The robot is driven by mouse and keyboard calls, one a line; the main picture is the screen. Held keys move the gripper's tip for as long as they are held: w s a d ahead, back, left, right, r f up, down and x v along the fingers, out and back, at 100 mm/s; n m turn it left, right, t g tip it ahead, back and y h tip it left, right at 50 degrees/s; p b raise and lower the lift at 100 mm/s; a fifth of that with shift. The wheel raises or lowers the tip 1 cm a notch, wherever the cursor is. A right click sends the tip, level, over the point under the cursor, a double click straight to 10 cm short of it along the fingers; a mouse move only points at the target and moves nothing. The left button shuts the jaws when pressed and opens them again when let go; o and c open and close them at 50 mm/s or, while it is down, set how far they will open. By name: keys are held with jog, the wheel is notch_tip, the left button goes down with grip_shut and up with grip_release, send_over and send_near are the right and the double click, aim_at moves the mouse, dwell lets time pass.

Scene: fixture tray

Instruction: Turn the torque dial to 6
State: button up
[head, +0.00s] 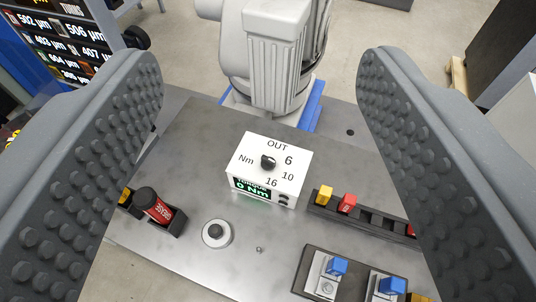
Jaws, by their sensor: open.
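The torque unit (248,165) is a white box on the grey metal tray, near the middle of the head view. Its top carries a black dial (268,162) with the marks OUT, 6, 10 and 16 around it and "Nm" on the left. Which mark the dial points to is too small to tell. A green display (252,187) on its front reads 0 Nm. My gripper (262,95) is open and empty, its two studded fingers wide apart on either side of the view. The unit lies between and beyond them, untouched.
A red and black cylinder (153,205) lies in a black holder at left. A round black knob on a white base (216,233) stands in front. A black rack (340,213) with yellow and red blocks and blue-topped fixtures (337,265) are at right. A grey robot arm (275,60) stands behind.

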jog(key=w+d+f+m+g+h+p, duration=0.15)
jog(key=w+f, duration=0.25)
jog(key=w, duration=0.4)
jog(key=m+g+p, duration=0.4)
jog(key=m+g, duration=0.1)
jog(key=g, duration=0.5)
send_over(267, 157)
jog(key=s+a, duration=0.3)
jog(key=s, duration=0.2)
notch_tip(267, 157, down, 34)
jog(key=r, duration=0.1)
jog(key=shift+h, duration=0.45)
jog(key=p+x, duration=0.1)
jog(key=x, duration=1.2)
jog(key=shift+d+f, duration=0.15)
jog(key=c, duration=1)
jog(key=shift+a, duration=0.25)
jog(key=shift+d, duration=0.1)
